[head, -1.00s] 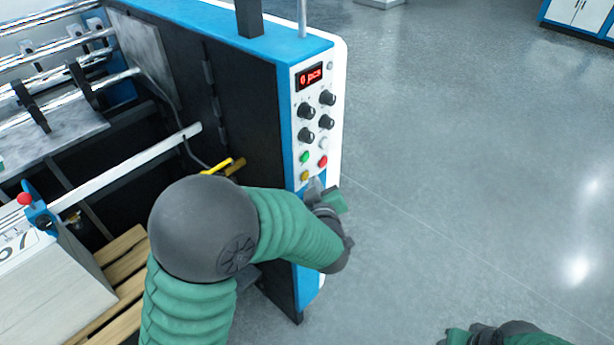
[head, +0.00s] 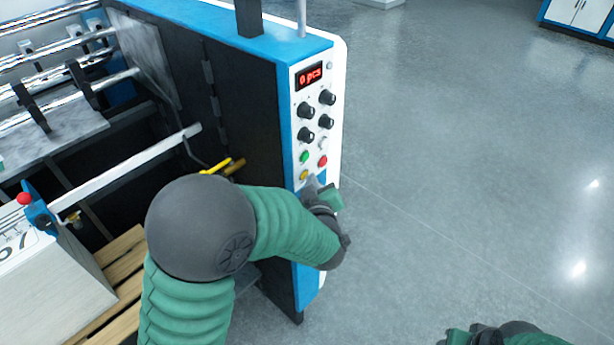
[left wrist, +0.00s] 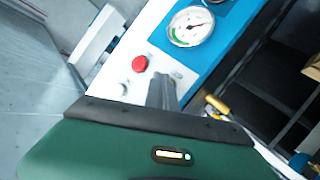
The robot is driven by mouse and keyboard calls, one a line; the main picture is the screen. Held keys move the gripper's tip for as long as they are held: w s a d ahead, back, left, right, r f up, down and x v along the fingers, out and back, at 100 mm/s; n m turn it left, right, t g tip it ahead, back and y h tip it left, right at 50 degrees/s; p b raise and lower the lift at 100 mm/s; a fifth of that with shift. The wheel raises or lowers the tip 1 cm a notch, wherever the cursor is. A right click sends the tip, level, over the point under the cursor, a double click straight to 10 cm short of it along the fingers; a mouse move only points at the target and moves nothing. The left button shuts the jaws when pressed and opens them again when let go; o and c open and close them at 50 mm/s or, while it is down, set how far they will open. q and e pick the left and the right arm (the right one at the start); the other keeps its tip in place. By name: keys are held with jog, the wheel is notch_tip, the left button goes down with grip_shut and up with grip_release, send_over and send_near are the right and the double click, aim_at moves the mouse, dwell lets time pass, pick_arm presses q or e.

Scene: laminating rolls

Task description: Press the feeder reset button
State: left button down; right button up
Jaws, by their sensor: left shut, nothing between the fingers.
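The control panel (head: 311,120) on the machine's end has a red display, several black knobs and small buttons. A green button (head: 304,157), a red button (head: 322,160) and a yellow button (head: 304,175) sit at its lower part. I cannot read which one is the feeder reset. My left gripper (head: 313,183) is shut and empty, its tips just below and right of the yellow button. Contact cannot be told. In the left wrist view the shut fingers (left wrist: 161,92) point at the panel near the red button (left wrist: 140,63); the yellow button does not show clearly.
A round gauge (left wrist: 190,27) sits on the blue panel part. A yellow handle (head: 222,166) lies left of the panel, inside the machine. A wooden pallet (head: 118,268) is at lower left. Grey floor (head: 450,170) is open on the right. My right arm shows at the bottom edge.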

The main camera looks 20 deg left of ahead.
dwell(0.3)
pick_arm(q)
jog(key=shift+s+d, duration=0.3)
jog(key=shift+d, duration=0.4)
jog(key=d, duration=0.1)
jog(key=s+d, duration=0.1)
jog(key=d, duration=0.1)
jog(key=d+p, duration=0.1)
jog(key=shift+s+d, duration=0.35)
jog(key=shift+d, duration=0.05)
dwell(0.4)
